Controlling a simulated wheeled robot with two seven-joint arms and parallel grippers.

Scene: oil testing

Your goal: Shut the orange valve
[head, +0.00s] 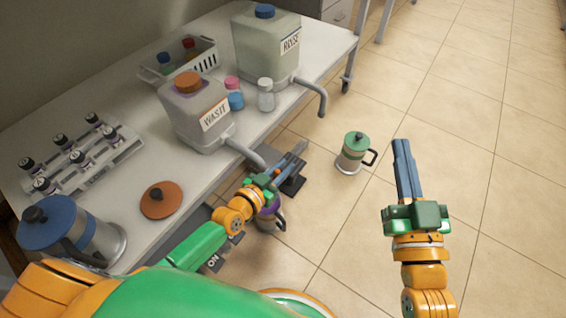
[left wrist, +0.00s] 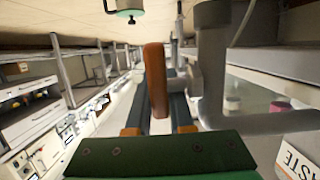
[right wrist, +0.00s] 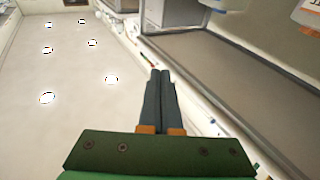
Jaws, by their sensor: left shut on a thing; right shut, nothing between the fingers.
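The orange valve shows in the left wrist view as an upright orange handle (left wrist: 156,80) beside a grey pipe (left wrist: 212,70). My left gripper (left wrist: 158,108) is shut on this handle, one finger on each side. In the head view my left gripper (head: 276,176) is at the end of the spout (head: 245,150) of the jug labelled WASTE (head: 196,115), and the handle is hidden there. My right gripper (head: 402,158) is shut and empty, held over the floor away from the table. It also shows in the right wrist view (right wrist: 160,85).
A RINSE jug (head: 266,48) stands further back on the table (head: 130,175). A purple-banded pot (head: 270,218) is below my left gripper, and a green-lidded pot (head: 354,153) stands to the right. A blue-lidded pot (head: 70,235) and an orange lid (head: 161,200) are at the table's near end.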

